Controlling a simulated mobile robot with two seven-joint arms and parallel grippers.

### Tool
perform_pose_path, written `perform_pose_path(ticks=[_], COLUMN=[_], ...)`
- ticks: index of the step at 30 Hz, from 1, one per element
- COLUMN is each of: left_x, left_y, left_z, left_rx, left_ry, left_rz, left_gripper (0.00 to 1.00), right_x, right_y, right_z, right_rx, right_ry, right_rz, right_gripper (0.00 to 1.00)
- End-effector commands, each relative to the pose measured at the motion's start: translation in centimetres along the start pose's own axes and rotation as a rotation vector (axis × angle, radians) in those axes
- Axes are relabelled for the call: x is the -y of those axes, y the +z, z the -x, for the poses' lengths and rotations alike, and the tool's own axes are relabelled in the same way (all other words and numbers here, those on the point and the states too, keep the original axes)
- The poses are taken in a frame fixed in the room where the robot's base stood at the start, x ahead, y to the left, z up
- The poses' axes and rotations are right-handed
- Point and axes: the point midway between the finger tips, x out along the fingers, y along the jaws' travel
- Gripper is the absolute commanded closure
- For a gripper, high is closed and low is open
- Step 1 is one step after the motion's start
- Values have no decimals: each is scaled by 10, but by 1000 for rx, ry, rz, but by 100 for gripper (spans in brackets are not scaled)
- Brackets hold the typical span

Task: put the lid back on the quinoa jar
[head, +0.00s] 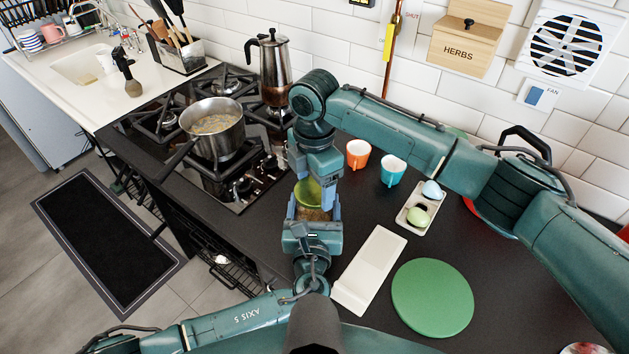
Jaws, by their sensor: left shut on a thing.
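The quinoa jar (312,214) stands at the counter's front, beside the hob, with brownish contents showing. My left gripper (313,208) is shut on it, one finger on each side. The olive-green lid (306,194) shows at the top of the jar, partly covered by my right gripper (318,182). My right gripper comes down from above, right at the lid. Its fingertips overlap the lid and jar, so I cannot tell whether it grips the lid. I also cannot tell whether the lid rests fully on the rim.
A steel pot (213,128) and a moka pot (272,65) stand on the hob at left. Orange (357,153) and teal (393,170) cups stand behind the jar. A white tray (368,270) and a green round board (432,297) lie to the right.

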Motion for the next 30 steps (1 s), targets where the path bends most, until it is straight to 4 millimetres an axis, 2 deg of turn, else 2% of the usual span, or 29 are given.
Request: perform_pose_path(ticks=[1,8,11,14,27,30], left_x=[0,0,0,0,0,0], left_y=[-1,-1,-1,-1,-1,-1], left_z=[0,0,0,0,0,0], left_rx=[-2,-2,-2,-2,-2,-2], left_ry=[1,1,1,1,1,1], left_rz=[-1,-1,-1,-1,0,0], left_gripper=[94,94,94,94,94,94], right_x=[0,0,0,0,0,0], right_y=[0,0,0,-1,-2,-1], right_z=[0,0,0,0,0,0], right_rx=[0,0,0,-3,-5,-2], right_ry=[-1,-1,-1,0,-3,-1], right_rz=[0,0,-14,-109,-1136,-1282], right_gripper=[38,57,57,58,58,58])
